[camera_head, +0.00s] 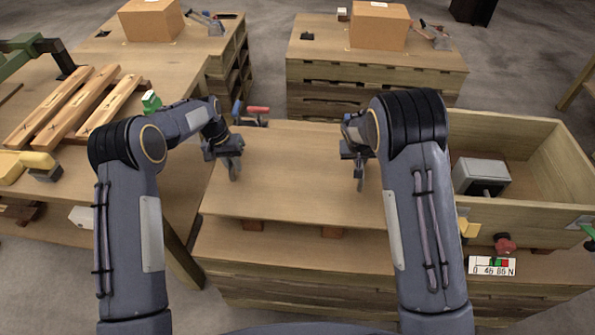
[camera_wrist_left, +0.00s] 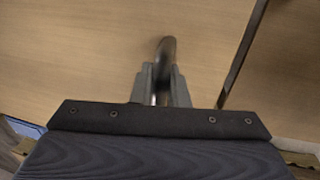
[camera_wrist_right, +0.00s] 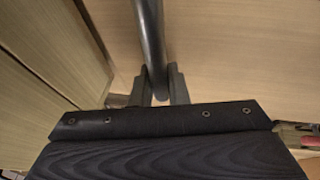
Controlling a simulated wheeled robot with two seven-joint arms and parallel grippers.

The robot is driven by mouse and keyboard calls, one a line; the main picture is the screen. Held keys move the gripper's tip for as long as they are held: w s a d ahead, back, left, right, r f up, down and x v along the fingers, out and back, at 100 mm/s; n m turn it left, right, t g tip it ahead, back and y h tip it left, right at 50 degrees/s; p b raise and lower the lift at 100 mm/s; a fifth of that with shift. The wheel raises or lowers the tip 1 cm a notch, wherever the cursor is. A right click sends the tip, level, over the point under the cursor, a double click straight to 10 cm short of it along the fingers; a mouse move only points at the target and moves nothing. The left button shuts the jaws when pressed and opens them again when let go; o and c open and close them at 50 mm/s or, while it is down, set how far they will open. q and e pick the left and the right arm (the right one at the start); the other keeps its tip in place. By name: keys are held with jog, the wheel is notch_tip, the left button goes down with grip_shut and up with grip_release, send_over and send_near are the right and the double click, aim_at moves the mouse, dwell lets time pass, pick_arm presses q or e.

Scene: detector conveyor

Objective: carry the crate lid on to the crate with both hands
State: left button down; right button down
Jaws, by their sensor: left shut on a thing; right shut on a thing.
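The crate lid (camera_head: 290,205) is a flat light wooden board in the middle of the head view, with a dark upright handle near each side. My left gripper (camera_head: 232,162) is shut on the left handle, which also shows between its jaws in the left wrist view (camera_wrist_left: 164,62). My right gripper (camera_head: 357,163) is shut on the right handle, seen in the right wrist view (camera_wrist_right: 152,45). The open wooden crate (camera_head: 520,232) stands just right of the lid, its left part hidden by my right arm. A grey box (camera_head: 482,177) is inside it.
Red and blue clamps (camera_head: 250,112) lie behind the lid. A left bench holds wooden slats (camera_head: 70,105). A numbered label (camera_head: 492,266) and red knob (camera_head: 505,244) are before the crate.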

dwell(0.3)
